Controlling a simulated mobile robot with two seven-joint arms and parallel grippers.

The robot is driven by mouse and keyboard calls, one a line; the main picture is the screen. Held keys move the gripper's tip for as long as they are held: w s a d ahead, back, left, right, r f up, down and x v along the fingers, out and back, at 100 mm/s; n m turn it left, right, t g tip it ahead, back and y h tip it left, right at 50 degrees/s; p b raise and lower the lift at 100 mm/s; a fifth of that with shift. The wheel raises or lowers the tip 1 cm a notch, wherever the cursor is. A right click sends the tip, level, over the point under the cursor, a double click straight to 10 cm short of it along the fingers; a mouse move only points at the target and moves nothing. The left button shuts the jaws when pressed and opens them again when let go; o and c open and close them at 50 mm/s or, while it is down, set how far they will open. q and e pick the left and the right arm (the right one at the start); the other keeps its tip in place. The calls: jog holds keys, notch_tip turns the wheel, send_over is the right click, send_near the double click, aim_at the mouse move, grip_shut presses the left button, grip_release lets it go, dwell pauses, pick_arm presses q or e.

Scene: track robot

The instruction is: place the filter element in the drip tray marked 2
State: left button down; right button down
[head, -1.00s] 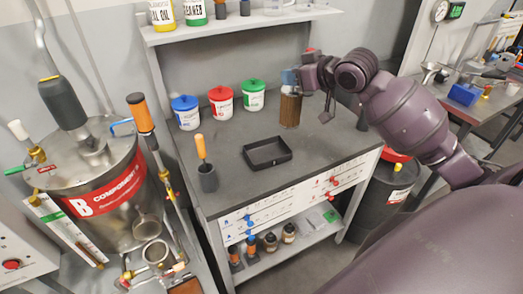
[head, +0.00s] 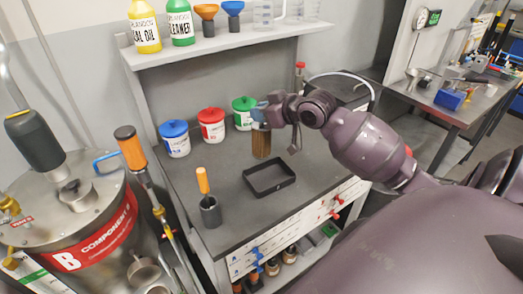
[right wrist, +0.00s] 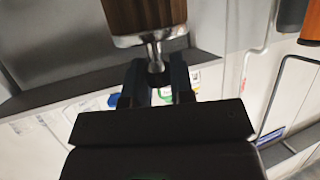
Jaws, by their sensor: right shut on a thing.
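The filter element (head: 261,143) is a brown ribbed cylinder, upright behind the drip tray in the head view. I cannot tell whether its base touches the bench. My right gripper (head: 261,114) is shut on its top. In the right wrist view the fingers (right wrist: 157,83) pinch a thin metal stem under the metal cap of the brown cylinder (right wrist: 145,15). A black, shallow, empty drip tray (head: 270,193) lies on the grey bench; no number is readable on it. My left gripper is not in view.
White jars with blue (head: 174,139), red (head: 212,125) and green (head: 243,112) lids stand at the back of the bench. A dark cup with an orange-handled tool (head: 210,211) stands left of the tray. A shelf (head: 225,43) overhangs the back. Bench around the tray is clear.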

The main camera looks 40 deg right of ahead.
aim_at(261, 148)
notch_tip(261, 148, down, 13)
jog(key=shift+r+b, duration=0.2)
jog(key=shift+b, duration=0.1)
dwell(0.4)
jog(key=c, duration=1)
grip_release()
jog(key=shift+f, duration=0.1)
jog(key=shift+r, duration=0.2)
jog(key=v, duration=1.2)
jog(key=s+a+f+m+g+h, duration=0.1)
jog(key=s+a+f, duration=0.2)
jog(key=f, duration=0.5)
jog(key=s+a+f+h, duration=0.1)
jog(key=s+a+f, duration=0.2)
jog(key=f, duration=0.4)
jog(key=shift+g+h, duration=0.3)
jog(key=shift+h, duration=0.2)
jog(key=s+a+f, duration=0.1)
jog(key=a+f, duration=0.1)
jog(key=a, duration=0.1)
jog(key=s+a+f, duration=0.2)
jog(key=a+f, duration=0.1)
jog(key=a, duration=0.1)
jog(key=s+a+f, duration=0.1)
jog(key=a+f, duration=0.1)
jog(key=a, duration=0.1)
jog(key=shift+s+a+f, duration=0.2)
jog(key=shift+a+f, duration=0.1)
jog(key=shift+a, duration=0.05)
